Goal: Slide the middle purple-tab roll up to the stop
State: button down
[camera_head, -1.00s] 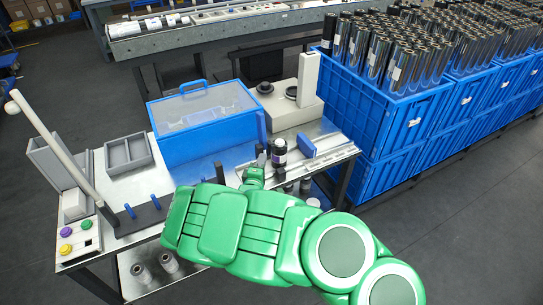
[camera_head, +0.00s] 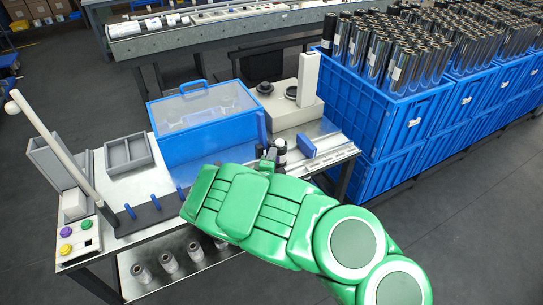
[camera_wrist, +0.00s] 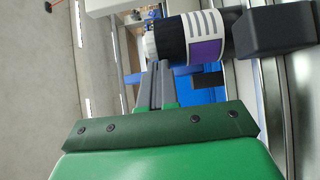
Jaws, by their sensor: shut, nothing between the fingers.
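A roll with a black body and a white label with a purple tab (camera_wrist: 206,38) lies across the top of the wrist view. Its pale core end (camera_wrist: 150,45) faces left. My gripper (camera_wrist: 160,66) is shut and empty, with its fingertips right by the roll's near side, close to the core end; I cannot tell whether they touch. A dark block (camera_wrist: 276,28) stands at the roll's right end. In the head view my gripper (camera_head: 268,156) is beside the dark roll (camera_head: 281,148), which my arm partly hides.
A blue clear-topped box (camera_head: 208,122) stands behind my gripper on the metal table. A blue-topped block (camera_head: 306,145) sits to its right. Stacked blue crates of dark rolls (camera_head: 385,125) stand farther right. A black base with blue pegs (camera_head: 150,218) is at the left.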

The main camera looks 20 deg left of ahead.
aim_at(283, 150)
jog(key=shift+w+d+r, duration=0.1)
jog(key=shift+w+d, duration=0.15)
jog(key=shift+w, duration=0.15)
jog(key=shift+w+d, duration=1.35)
jog(key=shift+w, duration=0.15)
jog(key=shift+s+a, duration=0.1)
